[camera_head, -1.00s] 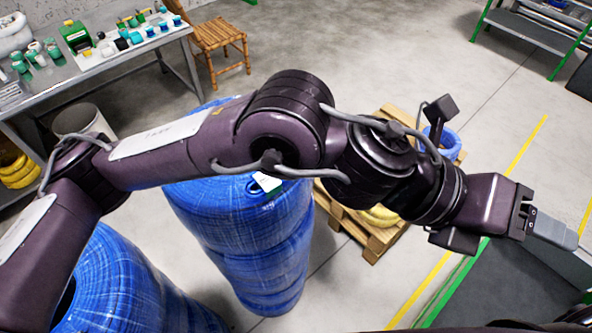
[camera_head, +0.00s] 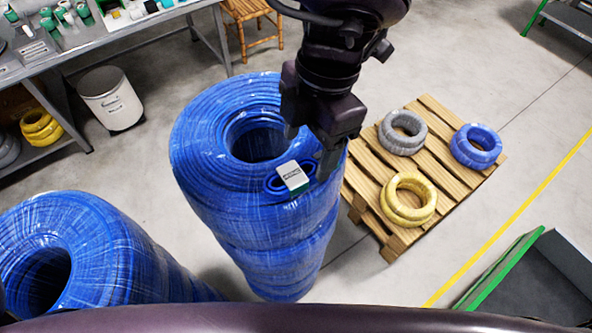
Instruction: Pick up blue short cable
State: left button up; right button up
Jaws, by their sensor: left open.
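A short blue cable (camera_head: 274,184), a small coil with a white and green label (camera_head: 292,176), lies on top of a tall stack of large wrapped blue cable coils (camera_head: 205,190). It sits on the near right part of the top, beside the stack's central hole. My left gripper (camera_head: 308,150) points down just above and behind the small coil, fingers apart with nothing between them. From this view I cannot tell whether a finger touches the coil. My right gripper is not in view.
A second blue stack (camera_head: 90,240) stands at the lower left. A wooden pallet (camera_head: 445,165) to the right holds grey (camera_head: 402,148), blue (camera_head: 476,158) and yellow (camera_head: 432,212) coils. A workbench (camera_head: 110,38), a white bin (camera_head: 122,117) and a chair (camera_head: 245,10) are behind.

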aim_at(301, 170)
pick_arm(q)
jog(key=f+p, duration=0.1)
jog(key=f, duration=0.1)
jog(key=a+f+p, duration=0.1)
jog(key=f, duration=0.1)
jog(key=shift+f, duration=0.9)
jog(key=c, duration=1.1)
jog(key=shift+r, duration=0.1)
